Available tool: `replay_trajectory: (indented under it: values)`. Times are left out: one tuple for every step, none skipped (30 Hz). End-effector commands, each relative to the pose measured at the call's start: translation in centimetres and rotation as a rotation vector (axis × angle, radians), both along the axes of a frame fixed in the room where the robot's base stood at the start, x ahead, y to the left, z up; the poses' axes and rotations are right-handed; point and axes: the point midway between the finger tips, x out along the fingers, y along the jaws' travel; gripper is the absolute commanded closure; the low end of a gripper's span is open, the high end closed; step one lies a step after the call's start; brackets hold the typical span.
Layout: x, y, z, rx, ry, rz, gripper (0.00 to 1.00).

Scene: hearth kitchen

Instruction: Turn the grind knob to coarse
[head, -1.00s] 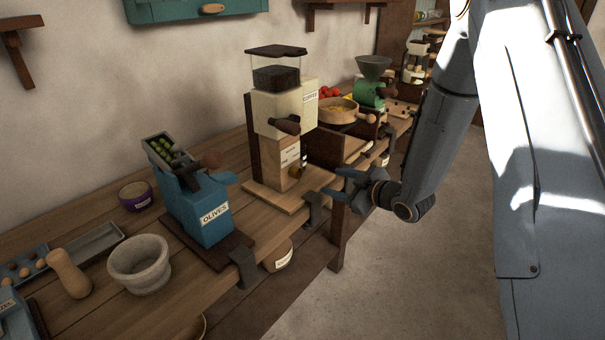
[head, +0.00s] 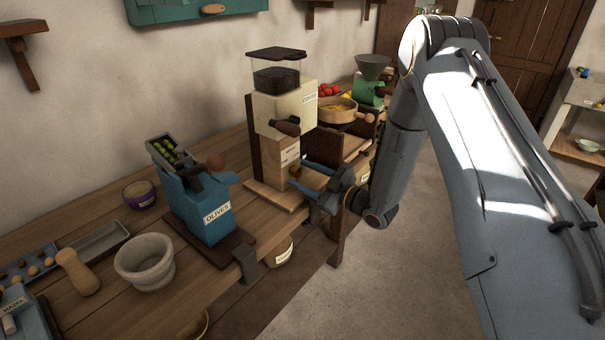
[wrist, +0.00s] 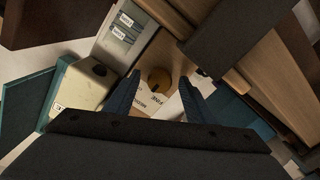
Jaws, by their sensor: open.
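The coffee grinder (head: 284,108) stands on the bench, with a cream housing, a dark hopper on top and a wooden lower body. In the wrist view a round brass knob (wrist: 158,77) shows ahead, between my fingertips, with small printed lettering on a pale label nearby. In the head view the fingers partly cover the knob area. I cannot tell whether the fingers touch the knob.
A dark crank handle (head: 286,127) sticks out above my gripper. A blue olive press (head: 206,208) stands to the left, with a stone mortar (head: 144,262) in front of it. Open floor lies right.

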Motion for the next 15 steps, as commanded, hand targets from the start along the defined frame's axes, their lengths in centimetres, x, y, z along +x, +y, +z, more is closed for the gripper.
replay_trajectory:
  values:
    - [0.14, 0.25, 0.03, 0.000, 0.000, 0.001, 0.50]
    - [0.23, 0.34, 0.04, 0.000, 0.000, 0.001, 0.50]
    - [0.29, 0.43, 0.02, 0.001, -0.001, 0.001, 0.50]
    - [0.32, 0.46, 0.03, 0.001, -0.001, 0.001, 0.50]
    - [0.34, 0.48, 0.02, 0.001, -0.001, 0.001, 0.50]
    - [0.35, 0.48, 0.01, 0.001, 0.000, 0.000, 0.50]
    - [0.35, 0.47, 0.00, 0.001, 0.000, 0.000, 0.50]
    - [0.35, 0.47, 0.00, 0.001, 0.001, 0.000, 0.50]
    - [0.35, 0.46, 0.01, 0.001, 0.001, 0.000, 0.50]
    - [0.35, 0.45, 0.01, 0.000, 0.000, 0.000, 0.50]
    - [0.35, 0.45, 0.01, 0.001, 0.001, 0.000, 0.54]
    - [0.34, 0.44, 0.01, 0.001, 0.001, 0.000, 0.61]
    - [0.35, 0.44, 0.01, 0.000, 0.000, 0.000, 0.66]
    - [0.35, 0.44, 0.01, 0.000, 0.000, 0.000, 0.71]
    - [0.35, 0.44, 0.01, 0.000, 0.000, 0.000, 0.77]
